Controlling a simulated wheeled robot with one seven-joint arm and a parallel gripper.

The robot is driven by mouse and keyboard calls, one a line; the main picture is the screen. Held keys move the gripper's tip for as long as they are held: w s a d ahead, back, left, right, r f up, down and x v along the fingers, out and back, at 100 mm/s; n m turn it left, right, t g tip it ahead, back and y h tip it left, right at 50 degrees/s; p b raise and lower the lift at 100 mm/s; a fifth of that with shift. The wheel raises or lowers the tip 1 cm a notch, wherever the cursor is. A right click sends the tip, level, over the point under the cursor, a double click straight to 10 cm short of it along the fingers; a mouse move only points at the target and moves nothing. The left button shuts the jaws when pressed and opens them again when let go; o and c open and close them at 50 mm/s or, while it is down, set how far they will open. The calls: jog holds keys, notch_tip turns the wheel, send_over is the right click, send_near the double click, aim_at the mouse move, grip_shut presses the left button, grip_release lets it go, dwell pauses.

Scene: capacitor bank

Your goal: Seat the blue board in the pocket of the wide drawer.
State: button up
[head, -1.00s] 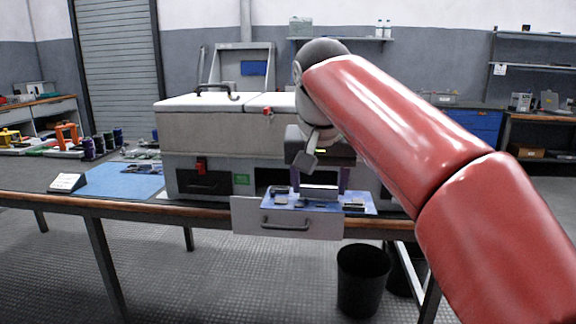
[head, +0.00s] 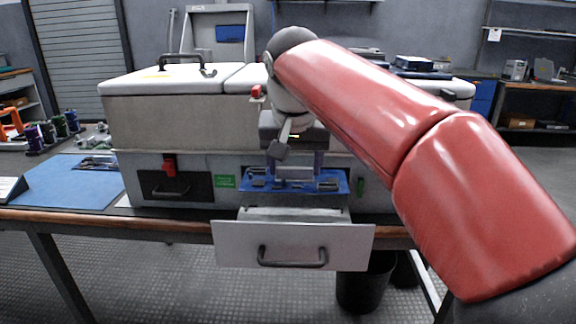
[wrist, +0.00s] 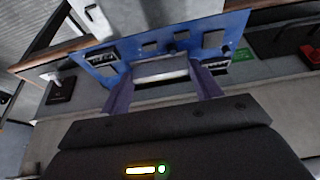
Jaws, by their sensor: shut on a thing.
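The blue board (head: 332,182) carries several dark parts and a pale raised handle. My gripper (head: 293,168) is shut on this handle, with its purple fingers at the two ends, as the wrist view shows the gripper (wrist: 162,78) and the blue board (wrist: 185,48). The wide drawer (head: 235,245) is pulled out of the cabinet, with a grey front and a dark handle. The board appears above the drawer's rear part, roughly centred across it and apart from it. A grey inner part of the drawer shows below the board; the pocket cannot be made out.
The grey cabinet (head: 190,120) stands behind the drawer on the bench. A closed dark drawer (head: 155,186) with a red latch (head: 169,165) is at its left. A blue mat (head: 70,188) lies on the bench left. A black bin (head: 362,290) stands below, right of the drawer.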

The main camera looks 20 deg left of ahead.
aim_at(294, 181)
jog(key=shift+w+a+f, duration=0.1)
jog(key=shift+f, duration=1.05)
jog(key=shift+w+a+f, duration=0.1)
jog(key=shift+f, duration=1)
jog(key=shift+d+f+b, duration=0.1)
jog(key=shift+f+b, duration=0.7)
jog(key=shift+f, duration=1.05)
jog(key=shift+s+f+b, duration=0.1)
jog(key=shift+f+b, duration=0.35)
jog(key=shift+f, duration=0.3)
jog(key=o, duration=1.1)
jog(key=shift+o, duration=0.2)
jog(key=shift+r, duration=0.1)
